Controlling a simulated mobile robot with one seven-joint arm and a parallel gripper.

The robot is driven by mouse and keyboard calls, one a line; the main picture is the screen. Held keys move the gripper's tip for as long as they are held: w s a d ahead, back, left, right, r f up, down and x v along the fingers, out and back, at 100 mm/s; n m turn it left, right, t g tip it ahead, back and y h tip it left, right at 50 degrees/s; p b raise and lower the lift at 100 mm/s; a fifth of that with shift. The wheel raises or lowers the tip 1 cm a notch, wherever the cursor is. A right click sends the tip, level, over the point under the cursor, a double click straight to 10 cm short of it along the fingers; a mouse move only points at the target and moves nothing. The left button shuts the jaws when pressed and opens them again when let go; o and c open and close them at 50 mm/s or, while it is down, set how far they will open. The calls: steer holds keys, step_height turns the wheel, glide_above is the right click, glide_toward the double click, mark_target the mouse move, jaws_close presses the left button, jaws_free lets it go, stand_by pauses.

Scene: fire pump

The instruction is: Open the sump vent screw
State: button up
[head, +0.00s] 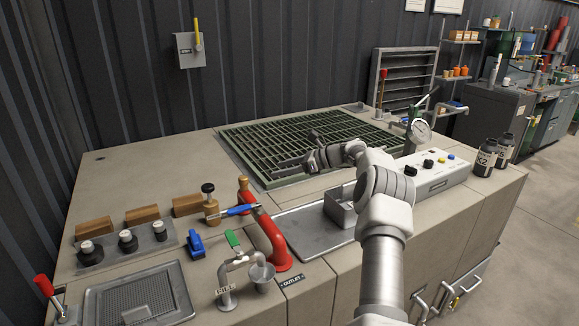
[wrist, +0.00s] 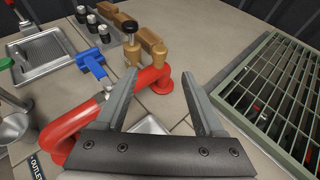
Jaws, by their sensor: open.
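My gripper (head: 278,164) is open and empty, above the bench near the green grate's front edge. In the wrist view its two fingers (wrist: 160,82) stand apart, pointing toward the red pipe. The red pipe (head: 268,232) arches at the bench's middle and also shows in the wrist view (wrist: 92,118). A brass fitting with a black knob (head: 210,203) stands left of it, also in the wrist view (wrist: 131,48). A brass cap (head: 243,186) is at the pipe's upper end. No label names the vent screw, so I cannot tell which part it is. The gripper touches none of these.
A blue lever (head: 241,210) crosses near the red pipe. A green-handled tap (head: 233,240) with a cup stands in front. The green grate (head: 262,140) lies behind. A metal tray (head: 300,238) and a control box (head: 440,172) lie to the right.

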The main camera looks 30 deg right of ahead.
steer(key=shift+v, duration=1.2)
steer(key=shift+a, duration=0.1)
